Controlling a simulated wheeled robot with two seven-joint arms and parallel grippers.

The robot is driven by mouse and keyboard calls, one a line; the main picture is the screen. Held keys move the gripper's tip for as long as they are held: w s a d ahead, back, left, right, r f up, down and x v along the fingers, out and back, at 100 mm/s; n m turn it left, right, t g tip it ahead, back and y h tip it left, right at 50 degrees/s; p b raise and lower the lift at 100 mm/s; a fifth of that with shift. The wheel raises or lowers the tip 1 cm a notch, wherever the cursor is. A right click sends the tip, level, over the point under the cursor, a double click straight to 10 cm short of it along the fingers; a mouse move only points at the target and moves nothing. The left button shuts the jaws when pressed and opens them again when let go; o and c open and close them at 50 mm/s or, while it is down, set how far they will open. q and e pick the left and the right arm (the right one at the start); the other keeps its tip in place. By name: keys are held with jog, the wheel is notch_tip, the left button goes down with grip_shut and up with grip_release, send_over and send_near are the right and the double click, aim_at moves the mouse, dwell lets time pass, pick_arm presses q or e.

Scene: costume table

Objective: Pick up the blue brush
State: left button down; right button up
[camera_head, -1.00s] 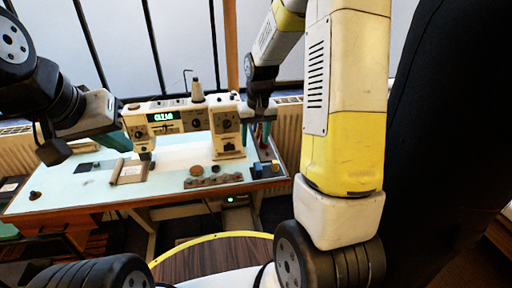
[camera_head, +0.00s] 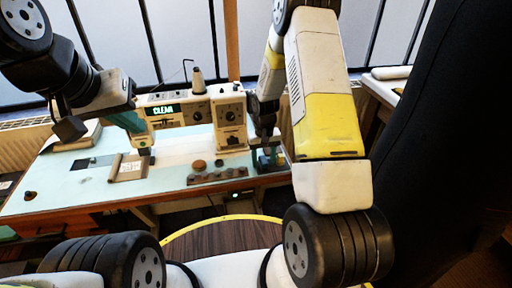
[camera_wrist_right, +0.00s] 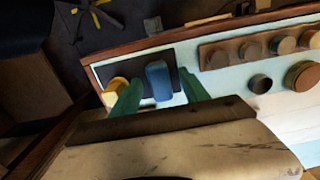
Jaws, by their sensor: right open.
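The blue brush (camera_wrist_right: 158,80) stands on a dark mat (camera_wrist_right: 182,54) near the table edge in the right wrist view. My right gripper (camera_wrist_right: 160,90) is open, with one green finger on each side of the blue brush and visible gaps to it. A yellow brush (camera_wrist_right: 115,91) stands just left of the left finger. In the head view my right gripper (camera_head: 268,158) is low over the table's right end and largely hides the brushes. My left gripper (camera_head: 130,121) is raised in front of the sewing machine (camera_head: 185,116); its finger opening is not clear.
A holder with several round knobs (camera_head: 217,175) lies left of my right gripper, with a brown round piece (camera_head: 197,164) behind it. A round wooden stool top (camera_head: 222,236) is in front.

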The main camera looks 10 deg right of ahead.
aim_at(264, 159)
jog(key=shift+f, duration=0.2)
grip_shut()
jog(key=shift+r, duration=0.1)
jog(key=shift+r, duration=0.55)
notch_tip(264, 159, up, 2)
jog(key=shift+r, duration=0.2)
jog(key=s+a+r, duration=0.1)
jog(key=s+a, duration=0.1)
jog(key=s, duration=1.4)
jog(key=shift+r, duration=0.15)
